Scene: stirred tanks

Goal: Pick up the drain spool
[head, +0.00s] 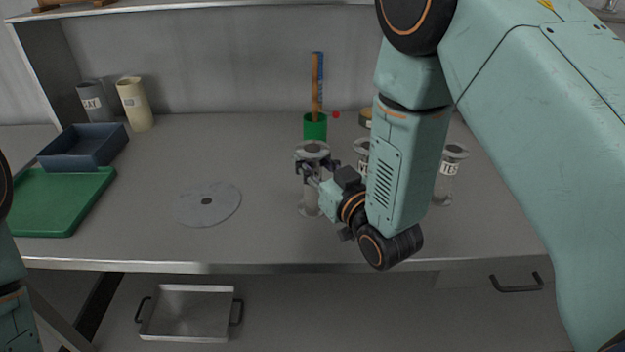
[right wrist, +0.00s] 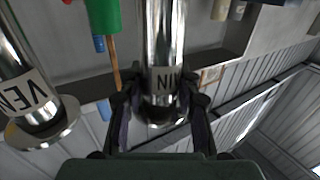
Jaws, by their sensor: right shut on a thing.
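A grey metal spool (head: 309,197) with flanged ends stands upright near the bench's front, and its polished tube (right wrist: 163,45) fills the middle of the right wrist view. Its partly hidden label there shows upside-down letters that seem to read "AIN", which fits the drain spool. My right gripper (head: 312,168) is shut around the spool's upper part; its fingers (right wrist: 162,100) show on both sides of the tube in the right wrist view. I cannot tell whether the spool's foot touches the bench. My left gripper is not in view.
Similar spools (head: 449,178) stand to the right, one (head: 362,150) partly behind my arm. A green cup (head: 315,127) with sticks stands behind. A flat grey disc (head: 209,204), a green tray (head: 57,205), a blue bin (head: 83,150) and two cylinders (head: 135,104) are left. Bench centre-left is mostly clear.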

